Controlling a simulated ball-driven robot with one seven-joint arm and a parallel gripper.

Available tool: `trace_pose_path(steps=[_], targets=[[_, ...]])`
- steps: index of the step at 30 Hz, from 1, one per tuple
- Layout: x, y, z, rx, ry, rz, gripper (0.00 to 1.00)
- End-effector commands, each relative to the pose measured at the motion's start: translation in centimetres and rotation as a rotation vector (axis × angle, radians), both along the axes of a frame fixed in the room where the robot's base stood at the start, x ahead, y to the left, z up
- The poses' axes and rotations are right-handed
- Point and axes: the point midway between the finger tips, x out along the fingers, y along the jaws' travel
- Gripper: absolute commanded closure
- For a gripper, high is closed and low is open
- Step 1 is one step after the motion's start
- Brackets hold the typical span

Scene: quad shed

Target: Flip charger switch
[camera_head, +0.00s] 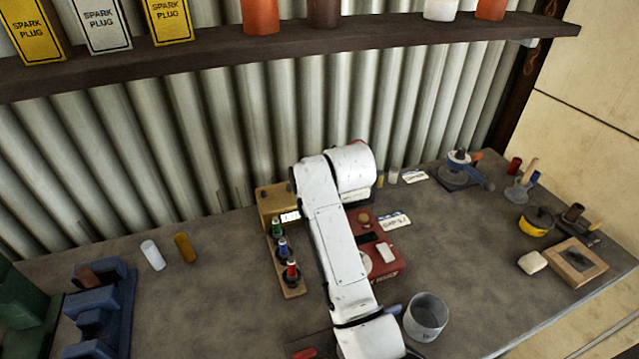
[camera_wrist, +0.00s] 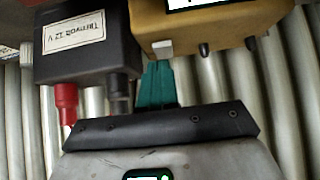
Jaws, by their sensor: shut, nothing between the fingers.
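The charger is a mustard-yellow box (camera_wrist: 222,28) at the top right of the wrist view, with a bright display at the top edge. In the head view the charger (camera_head: 270,203) stands against the corrugated wall, partly behind my arm. A small pale block that looks like its switch (camera_wrist: 162,47) sticks out of its lower edge. My gripper (camera_wrist: 157,64) has teal fingers shut together and empty. Their tips lie right by the switch; I cannot tell whether they touch it. In the head view my arm hides the gripper.
A dark battery box (camera_wrist: 85,45) with a red and a black terminal sits left of the fingers in the wrist view. A wooden strip with coloured clips (camera_head: 292,291) lies before the charger. A grey cup (camera_head: 426,316) and a blue vise-like block (camera_head: 100,310) stand on the bench.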

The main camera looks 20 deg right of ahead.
Motion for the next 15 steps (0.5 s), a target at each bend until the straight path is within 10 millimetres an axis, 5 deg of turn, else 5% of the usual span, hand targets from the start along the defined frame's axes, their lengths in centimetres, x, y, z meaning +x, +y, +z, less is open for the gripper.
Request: trace_pose_path(steps=[15], targets=[[-0.02, 0.03, -1.42, 0.0, 0.0, 0.0, 1.0]])
